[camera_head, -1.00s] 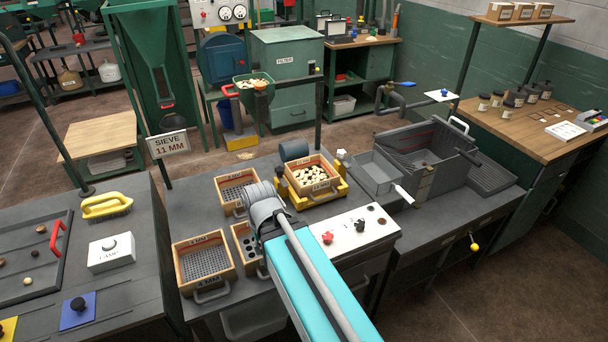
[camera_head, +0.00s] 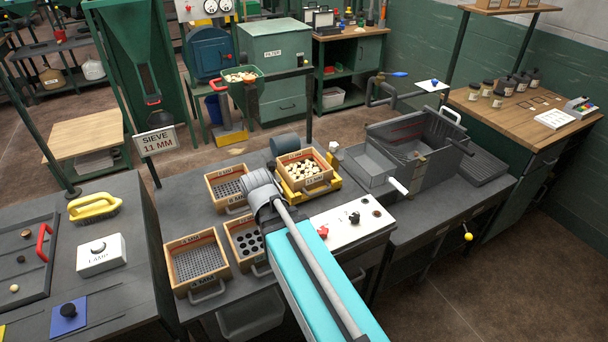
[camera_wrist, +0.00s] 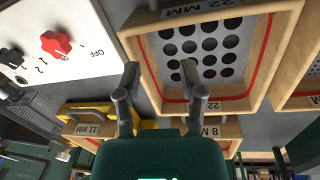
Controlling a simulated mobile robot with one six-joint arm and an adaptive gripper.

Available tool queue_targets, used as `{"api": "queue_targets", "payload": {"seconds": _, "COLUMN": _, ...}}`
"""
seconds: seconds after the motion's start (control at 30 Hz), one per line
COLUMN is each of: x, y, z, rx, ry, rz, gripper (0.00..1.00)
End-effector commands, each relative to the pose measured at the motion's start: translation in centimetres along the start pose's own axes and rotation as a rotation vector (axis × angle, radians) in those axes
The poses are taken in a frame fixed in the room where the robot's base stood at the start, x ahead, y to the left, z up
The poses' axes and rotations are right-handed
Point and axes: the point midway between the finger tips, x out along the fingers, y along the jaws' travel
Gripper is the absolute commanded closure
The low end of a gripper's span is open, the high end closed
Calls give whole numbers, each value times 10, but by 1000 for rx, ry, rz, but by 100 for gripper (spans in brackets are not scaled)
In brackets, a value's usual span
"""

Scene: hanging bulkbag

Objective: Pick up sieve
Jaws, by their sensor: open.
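A sign (camera_head: 155,140) reads "SIEVE 11 MM". The wooden 11 MM sieve (camera_head: 318,184) sits in the yellow shaker and holds pale pieces; its labelled rim also shows at lower left in the wrist view (camera_wrist: 88,130). My gripper (camera_wrist: 160,72) is open and empty, its fingers apart over the near edge of the 22 MM sieve (camera_wrist: 262,50); contact cannot be told. In the head view my wrist hides the fingers and lies between the 11 MM sieve and the 22 MM sieve (camera_head: 232,232). The 8 MM sieve rim (camera_wrist: 222,131) is beside the fingers.
A perforated sieve with a metal handle (camera_head: 172,270) stands at front left. The white switch panel (camera_head: 340,228) with red and black knobs lies right of my arm. A grey tank (camera_head: 410,135) stands further right. A hopper frame (camera_head: 140,60) rises behind the bench.

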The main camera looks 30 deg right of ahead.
Motion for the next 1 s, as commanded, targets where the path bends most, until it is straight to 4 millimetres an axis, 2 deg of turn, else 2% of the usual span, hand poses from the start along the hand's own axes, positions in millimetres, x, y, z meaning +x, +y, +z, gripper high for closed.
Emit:
{"api": "queue_targets", "payload": {"seconds": 0.03, "x": 6, "y": 2, "z": -12, "rx": 47, "ry": 7, "rz": 40, "gripper": 49}}
{"api": "queue_targets", "payload": {"seconds": 0.2, "x": 13, "y": 17, "z": -43, "rx": 256, "ry": 58, "rz": 198, "gripper": 49}}
{"api": "queue_targets", "payload": {"seconds": 0.47, "x": 12, "y": 36, "z": -88, "rx": 565, "ry": 203, "rz": 411, "gripper": 49}}
{"api": "queue_targets", "payload": {"seconds": 0.8, "x": -5, "y": 51, "z": -152, "rx": 974, "ry": 545, "rz": 630, "gripper": 49}}
{"api": "queue_targets", "payload": {"seconds": 1.0, "x": -20, "y": 52, "z": -178, "rx": 1145, "ry": 749, "rz": 688, "gripper": 49}}
